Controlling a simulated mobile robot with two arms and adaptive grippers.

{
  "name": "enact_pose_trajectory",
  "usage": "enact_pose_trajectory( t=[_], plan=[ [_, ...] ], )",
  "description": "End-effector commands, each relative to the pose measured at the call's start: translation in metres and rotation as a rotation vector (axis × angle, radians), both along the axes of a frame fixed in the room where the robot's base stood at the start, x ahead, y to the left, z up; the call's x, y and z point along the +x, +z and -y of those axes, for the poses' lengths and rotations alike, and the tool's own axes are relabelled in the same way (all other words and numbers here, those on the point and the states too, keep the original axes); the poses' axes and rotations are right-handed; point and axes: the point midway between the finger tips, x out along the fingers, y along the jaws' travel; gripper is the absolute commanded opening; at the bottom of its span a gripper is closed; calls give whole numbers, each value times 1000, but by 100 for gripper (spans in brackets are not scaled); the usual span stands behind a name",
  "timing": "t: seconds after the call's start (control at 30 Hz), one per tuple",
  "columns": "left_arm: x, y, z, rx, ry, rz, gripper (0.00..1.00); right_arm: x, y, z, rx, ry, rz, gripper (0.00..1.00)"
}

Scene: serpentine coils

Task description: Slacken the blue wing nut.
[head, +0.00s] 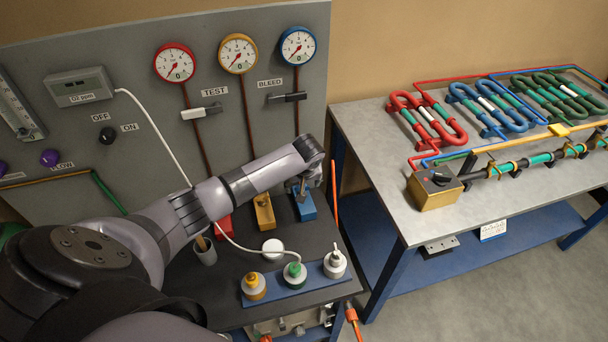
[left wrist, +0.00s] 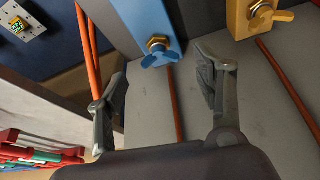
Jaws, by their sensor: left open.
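The blue wing nut (left wrist: 160,56) sits on a brass fitting at the end of a blue block (left wrist: 143,22), seen in the left wrist view. The blue block also shows in the head view (head: 305,206), where my left wrist covers its upper part and I cannot make out the wing nut. My left gripper (left wrist: 160,70) is open, its fingers on either side of the wing nut and apart from it. Nothing is between the fingers but the nut's surroundings. My right gripper is in neither view.
A yellow block with a yellow wing nut (left wrist: 272,15) is beside the blue one. An orange rod (head: 335,210) stands close to the right. A blue tray (head: 315,278) with several capped bottles is in front. The coil bench (head: 375,160) stands to the right.

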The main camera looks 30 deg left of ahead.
Motion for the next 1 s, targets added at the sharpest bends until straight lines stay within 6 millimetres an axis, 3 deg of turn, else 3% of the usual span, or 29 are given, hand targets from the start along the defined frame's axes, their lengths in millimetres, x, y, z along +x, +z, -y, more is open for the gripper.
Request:
enact_pose_trajectory(
  t=[0.2,0.4,0.6,1.0],
  plan=[
    [-13,44,12,-1,-1,3,62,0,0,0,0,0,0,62],
    [-22,73,20,0,-1,3,62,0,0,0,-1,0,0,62],
    [-26,83,22,0,2,1,62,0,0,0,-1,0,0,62],
    [-26,84,22,0,1,0,62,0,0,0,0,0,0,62]
  ],
)
